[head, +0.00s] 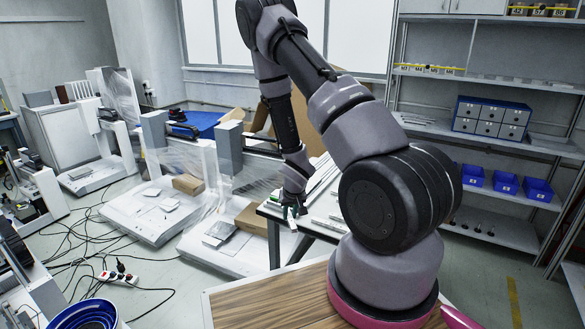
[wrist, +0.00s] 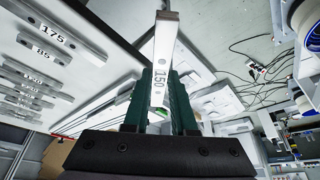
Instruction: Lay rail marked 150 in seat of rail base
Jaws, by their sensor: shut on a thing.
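The rail marked 150 (wrist: 166,40) is a pale metal bar with dark lettering. In the wrist view it stands between the two green fingers of my gripper (wrist: 161,80). My gripper is shut on it, and the rail sticks out past the fingertips. In the head view my gripper (head: 292,211) is small, over the front left edge of the dark-legged table (head: 272,209). The rail is hard to make out there. I cannot pick out the rail base or its seat in either view.
Left of the table, white machine bases (head: 150,212) stand on the floor, with loose cables (head: 85,240) beyond.

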